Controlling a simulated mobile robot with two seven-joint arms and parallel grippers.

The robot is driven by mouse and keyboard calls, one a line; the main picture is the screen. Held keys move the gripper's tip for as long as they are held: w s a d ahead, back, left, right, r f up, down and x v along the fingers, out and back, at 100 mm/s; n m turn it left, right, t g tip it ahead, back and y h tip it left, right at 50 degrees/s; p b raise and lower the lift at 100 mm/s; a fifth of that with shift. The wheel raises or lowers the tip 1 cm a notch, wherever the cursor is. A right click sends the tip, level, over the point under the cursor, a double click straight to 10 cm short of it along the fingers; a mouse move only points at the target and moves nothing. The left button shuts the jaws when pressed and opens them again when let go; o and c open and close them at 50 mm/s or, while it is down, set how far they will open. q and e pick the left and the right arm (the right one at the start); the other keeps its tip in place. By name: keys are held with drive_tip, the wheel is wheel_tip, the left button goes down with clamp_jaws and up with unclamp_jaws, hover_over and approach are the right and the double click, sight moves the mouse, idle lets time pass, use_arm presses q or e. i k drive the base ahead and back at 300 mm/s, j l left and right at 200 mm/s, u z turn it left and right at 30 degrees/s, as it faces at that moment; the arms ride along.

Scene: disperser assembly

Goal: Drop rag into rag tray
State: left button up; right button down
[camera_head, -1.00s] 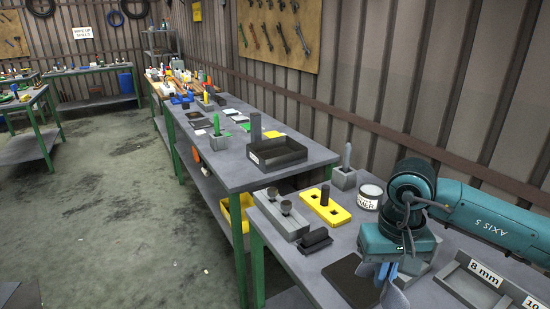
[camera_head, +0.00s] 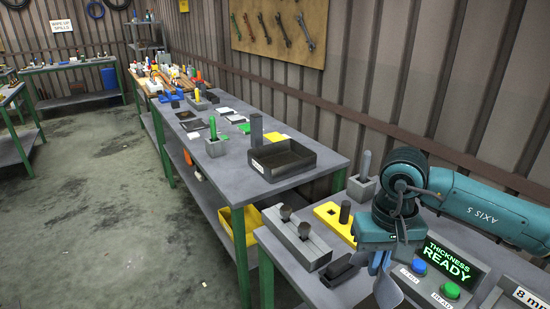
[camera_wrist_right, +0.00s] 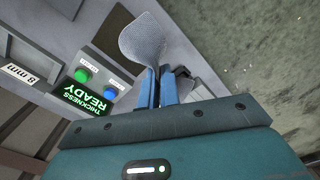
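My right gripper (camera_head: 378,264) is shut on a pale grey rag (camera_head: 388,292) at the lower right of the head view, above the near table. In the right wrist view, the blue fingers (camera_wrist_right: 157,80) are close together and the rag (camera_wrist_right: 144,40) fans out beyond their tips. A dark, open, shallow tray (camera_head: 297,168) stands at the near end of the farther table. It looks empty and has a small white label that I cannot read; it may be the rag tray. The gripper is well to the right of it. My left gripper is out of view.
A grey block with two knobs (camera_head: 297,240) and a yellow plate (camera_head: 329,214) are on the near table. A panel reading "THICKNESS READY" (camera_head: 449,264) stands right of my gripper. A dark cylinder (camera_head: 256,130) stands behind the tray. Open floor lies left.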

sight(280, 160)
drive_tip(key=i+j+z, duration=0.25)
drive_tip(key=i+j, duration=2)
drive_tip(key=j, duration=0.15)
